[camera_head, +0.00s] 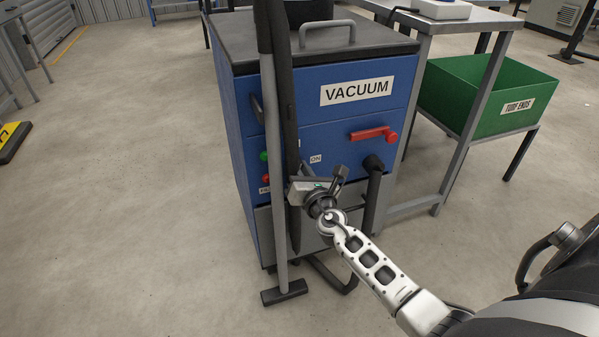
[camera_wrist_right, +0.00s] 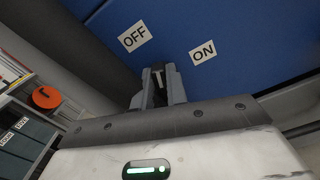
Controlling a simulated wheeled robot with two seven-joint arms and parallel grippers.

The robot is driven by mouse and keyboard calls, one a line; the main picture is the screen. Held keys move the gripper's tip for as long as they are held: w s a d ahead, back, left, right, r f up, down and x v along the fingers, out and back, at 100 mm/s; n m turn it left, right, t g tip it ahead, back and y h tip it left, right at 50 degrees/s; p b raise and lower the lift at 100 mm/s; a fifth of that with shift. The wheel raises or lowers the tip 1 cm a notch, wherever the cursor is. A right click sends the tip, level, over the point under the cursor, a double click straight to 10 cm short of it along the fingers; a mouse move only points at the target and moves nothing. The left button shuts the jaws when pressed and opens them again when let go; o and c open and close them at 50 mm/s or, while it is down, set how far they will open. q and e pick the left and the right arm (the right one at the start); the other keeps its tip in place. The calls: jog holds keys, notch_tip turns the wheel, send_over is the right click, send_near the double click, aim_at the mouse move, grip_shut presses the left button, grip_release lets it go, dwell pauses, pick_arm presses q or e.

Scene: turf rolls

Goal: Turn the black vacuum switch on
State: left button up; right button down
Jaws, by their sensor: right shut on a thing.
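The blue vacuum cabinet (camera_head: 230,125) stands ahead with a VACUUM label (camera_head: 355,92). In the right wrist view, the black switch (camera_wrist_right: 158,71) shows as a small dark piece between the fingers, in front of the blue panel. The OFF label (camera_wrist_right: 133,37) is to its upper left and the ON label (camera_wrist_right: 203,52) to its upper right. My right gripper (camera_wrist_right: 158,84) is shut on the switch; it also shows in the head view (camera_head: 308,171), low on the cabinet front. There the switch is hidden. My left gripper is not in view.
A grey wand with a floor head (camera_head: 284,291) stands upright left of my right gripper, close to it. A red lever (camera_head: 370,134), a green button (camera_head: 264,156) and a black hose (camera_head: 373,190) are on the cabinet front. A green TURF ENDS bin (camera_head: 470,100) is at right.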

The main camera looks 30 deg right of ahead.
pick_arm(q)
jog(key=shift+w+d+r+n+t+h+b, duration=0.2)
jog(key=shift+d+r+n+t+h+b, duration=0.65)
jog(key=shift+b, duration=1.2)
pick_arm(e)
jog(key=shift+s+d+f+m, duration=0.1)
jog(key=shift+d+f+m, duration=0.1)
jog(key=shift+m, duration=2.15)
jog(key=shift+d+f+m, duration=0.1)
jog(key=shift+f+m, duration=0.15)
jog(key=shift+m, duration=2.15)
jog(key=shift+s+d+f+m, duration=0.1)
jog(key=shift+f+m, duration=0.1)
jog(key=shift+m, duration=2.15)
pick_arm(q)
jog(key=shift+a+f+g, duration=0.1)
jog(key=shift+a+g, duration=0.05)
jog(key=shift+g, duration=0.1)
pick_arm(e)
jog(key=c, duration=1.4)
grip_release()
